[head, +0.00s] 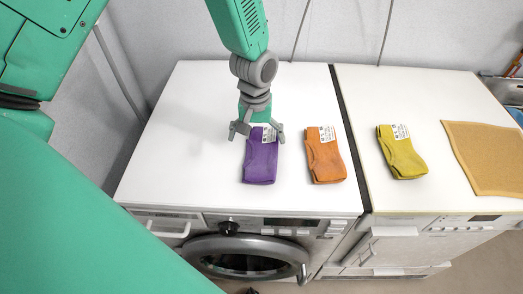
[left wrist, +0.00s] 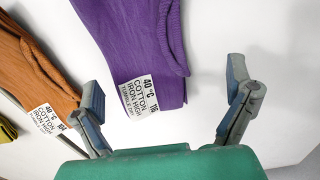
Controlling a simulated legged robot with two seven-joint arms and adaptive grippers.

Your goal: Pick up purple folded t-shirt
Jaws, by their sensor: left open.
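The purple folded t-shirt (head: 261,160) lies flat on the white top of the left machine, with a white care label at its far end. My left gripper (head: 257,136) is over that label end, with its fingers spread apart on either side of it. In the left wrist view the purple t-shirt (left wrist: 140,40) and its label lie ahead of and between the two open fingers of my left gripper (left wrist: 170,105). Nothing is between the fingers' pads in contact. I cannot tell the exact height above the cloth. My right gripper is not in view.
An orange folded garment (head: 325,158) lies just right of the purple one, also in the left wrist view (left wrist: 38,65). A yellow one (head: 401,155) and a tan cloth (head: 487,158) lie on the right machine. The white top (head: 180,135) left of the purple t-shirt is clear.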

